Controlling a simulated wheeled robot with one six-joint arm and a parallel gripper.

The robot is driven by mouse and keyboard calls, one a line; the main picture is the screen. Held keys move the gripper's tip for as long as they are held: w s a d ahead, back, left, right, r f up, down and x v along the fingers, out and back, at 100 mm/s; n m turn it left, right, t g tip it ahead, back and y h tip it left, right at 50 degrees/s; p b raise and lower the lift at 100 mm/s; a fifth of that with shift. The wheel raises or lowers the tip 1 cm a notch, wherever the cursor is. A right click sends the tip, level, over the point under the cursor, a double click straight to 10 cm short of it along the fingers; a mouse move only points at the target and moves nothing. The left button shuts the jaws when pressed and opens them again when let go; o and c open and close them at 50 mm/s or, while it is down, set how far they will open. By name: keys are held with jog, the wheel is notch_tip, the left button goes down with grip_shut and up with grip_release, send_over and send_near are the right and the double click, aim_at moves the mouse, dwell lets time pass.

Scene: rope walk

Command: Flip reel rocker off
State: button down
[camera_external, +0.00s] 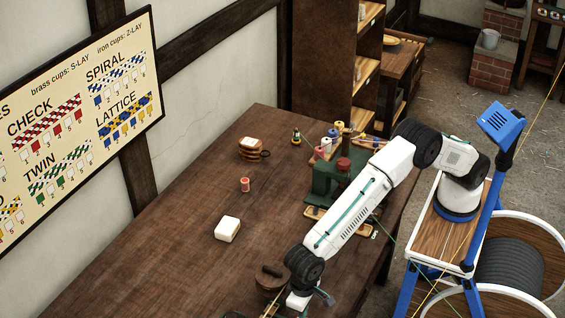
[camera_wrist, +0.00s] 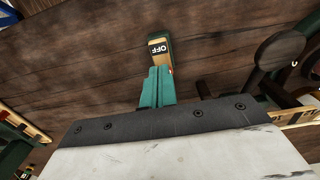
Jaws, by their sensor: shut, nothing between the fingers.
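The reel rocker (camera_wrist: 159,47) shows in the wrist view as a pale tan switch face marked OFF, in a dark green housing on dark wood. A small red spot shows at its lower right edge. My gripper (camera_wrist: 160,70) has green fingers, shut together with nothing between them. The fingertips lie just below the OFF face in the picture and hide the rocker's lower part. I cannot tell whether they touch it or which way it is tipped. In the external view my gripper (camera_external: 324,298) is low at the bottom of the picture; I cannot make out the rocker there.
A dark round knob on an arm (camera_wrist: 283,49) stands right of the rocker in the wrist view. In the external view the wooden table (camera_external: 170,215) holds a white block (camera_external: 227,229), a red spool (camera_external: 244,185) and a green machine (camera_external: 325,185). The table's left part is clear.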

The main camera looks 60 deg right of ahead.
notch_tip(320, 180, up, 13)
jog(key=w, duration=0.1)
jog(key=shift+w+a, duration=0.25)
jog(key=shift+w, duration=0.05)
jog(key=shift+r, duration=0.1)
jog(key=shift+w+g, duration=0.15)
jog(key=shift+g, duration=1.05)
send_near(297, 317)
jog(key=s+f, duration=0.2)
jog(key=f, duration=0.1)
jog(key=s+f, duration=0.2)
jog(key=s, duration=0.1)
jog(key=shift+f, duration=0.4)
